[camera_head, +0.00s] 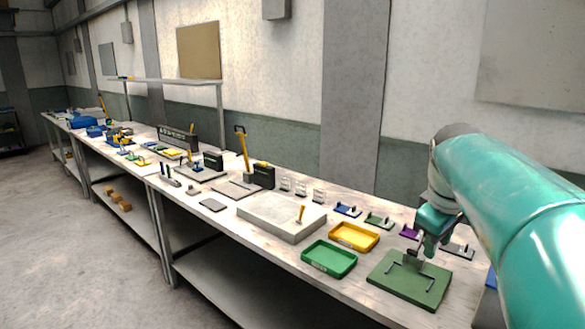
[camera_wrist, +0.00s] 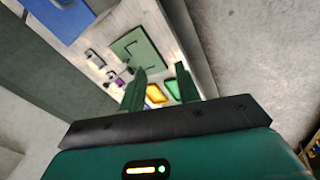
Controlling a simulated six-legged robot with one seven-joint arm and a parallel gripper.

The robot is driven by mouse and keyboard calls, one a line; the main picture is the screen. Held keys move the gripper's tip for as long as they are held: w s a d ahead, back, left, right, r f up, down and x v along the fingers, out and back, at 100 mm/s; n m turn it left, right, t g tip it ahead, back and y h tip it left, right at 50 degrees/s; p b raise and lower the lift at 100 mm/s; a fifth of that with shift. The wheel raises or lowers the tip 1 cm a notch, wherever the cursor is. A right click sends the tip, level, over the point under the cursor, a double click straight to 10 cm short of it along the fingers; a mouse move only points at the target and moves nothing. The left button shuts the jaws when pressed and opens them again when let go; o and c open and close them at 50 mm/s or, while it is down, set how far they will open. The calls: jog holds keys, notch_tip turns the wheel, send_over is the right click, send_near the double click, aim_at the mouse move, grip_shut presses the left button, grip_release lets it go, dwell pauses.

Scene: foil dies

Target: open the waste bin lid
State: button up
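No waste bin can be made out for certain. A blue panel with a pale edge (camera_head: 490,282) shows at the right end of the bench in the head view, largely hidden behind my arm. A blue surface (camera_wrist: 62,16) with a small dark part on it shows at the upper left of the wrist view; it may be the bin lid. My gripper (camera_head: 425,246) appears in front of the green mat in the head view. In the wrist view my gripper (camera_wrist: 160,70) has its two green fingers apart, with nothing held between them.
The green mat (camera_head: 389,287) carries thin metal pieces. A green tray (camera_head: 329,259), a yellow tray (camera_head: 354,236) and a pale slab (camera_head: 268,213) stand farther left on the long bench. Small coloured items line its back. The floor at left (camera_head: 60,235) is clear.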

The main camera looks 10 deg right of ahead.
jog(key=s+a+f+m, duration=0.1)
jog(key=s+a+f, duration=0.1)
jog(key=a, duration=0.3)
jog(key=s+a+f+m+t, duration=0.1)
jog(key=s+a+f, duration=0.1)
jog(key=s+a, duration=0.2)
jog(key=shift+a+f+y, duration=0.15)
jog(key=shift+a+y, duration=0.15)
jog(key=shift+a, duration=0.8)
jog(key=s+a+f+m, duration=0.1)
jog(key=s+a+f, duration=0.1)
jog(key=s+a+f+m+t+y, duration=0.1)
jog(key=s+a+f, duration=0.4)
jog(key=s, duration=0.1)
jog(key=shift+a+f+m+t+y, duration=0.25)
jog(key=shift+f+m+t+y, duration=0.05)
jog(key=shift+f+m+y, duration=0.1)
jog(key=shift+c, duration=1.3)
jog(key=shift+f, duration=0.1)
grip_shut()
